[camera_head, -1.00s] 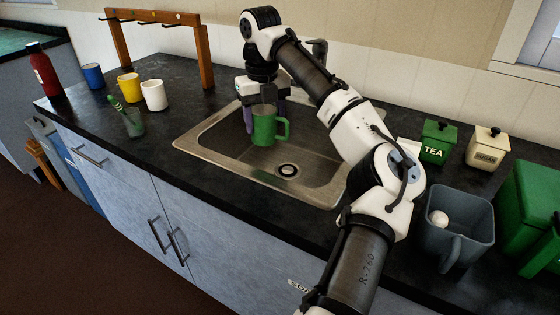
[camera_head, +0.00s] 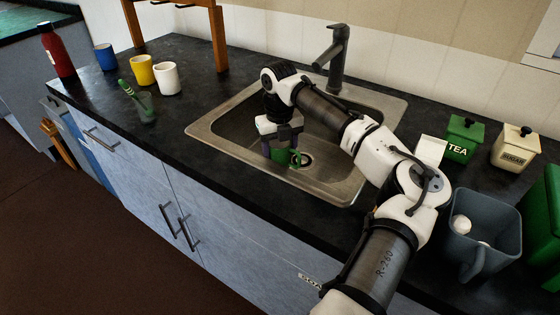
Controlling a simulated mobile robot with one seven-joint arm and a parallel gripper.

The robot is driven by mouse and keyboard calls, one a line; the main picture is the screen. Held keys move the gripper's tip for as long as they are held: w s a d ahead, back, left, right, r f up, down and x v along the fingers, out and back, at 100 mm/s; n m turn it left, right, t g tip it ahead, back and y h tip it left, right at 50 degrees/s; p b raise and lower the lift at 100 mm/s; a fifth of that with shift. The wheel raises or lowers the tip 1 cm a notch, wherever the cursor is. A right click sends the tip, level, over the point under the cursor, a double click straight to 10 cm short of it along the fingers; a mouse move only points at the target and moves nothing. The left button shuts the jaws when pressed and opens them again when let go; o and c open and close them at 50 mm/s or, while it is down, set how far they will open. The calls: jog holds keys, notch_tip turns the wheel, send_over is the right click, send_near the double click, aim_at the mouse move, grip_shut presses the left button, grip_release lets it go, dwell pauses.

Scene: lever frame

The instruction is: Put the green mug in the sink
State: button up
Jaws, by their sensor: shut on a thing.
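The green mug (camera_head: 282,156) is down inside the steel sink (camera_head: 228,146), near the drain, with its handle towards the right. My gripper (camera_head: 280,146) points down into the basin and is shut on the mug. The gripper hides the mug's upper part. I cannot tell whether the mug's base touches the sink floor.
A dark faucet (camera_head: 336,55) stands behind the sink. Blue (camera_head: 105,57), yellow (camera_head: 141,71) and white (camera_head: 168,78) mugs stand on the left of the counter. Tea (camera_head: 463,139) and sugar (camera_head: 515,148) canisters and a grey pitcher (camera_head: 469,228) stand to the right.

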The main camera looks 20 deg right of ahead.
aim_at(280, 161)
notch_tip(280, 161, down, 5)
jog(key=shift+r, duration=0.1)
dwell(0.3)
jog(key=o, duration=1.1)
jog(key=shift+r, duration=0.1)
notch_tip(280, 161, up, 12)
jog(key=shift+f+b, duration=0.1)
jog(key=shift+b, duration=0.35)
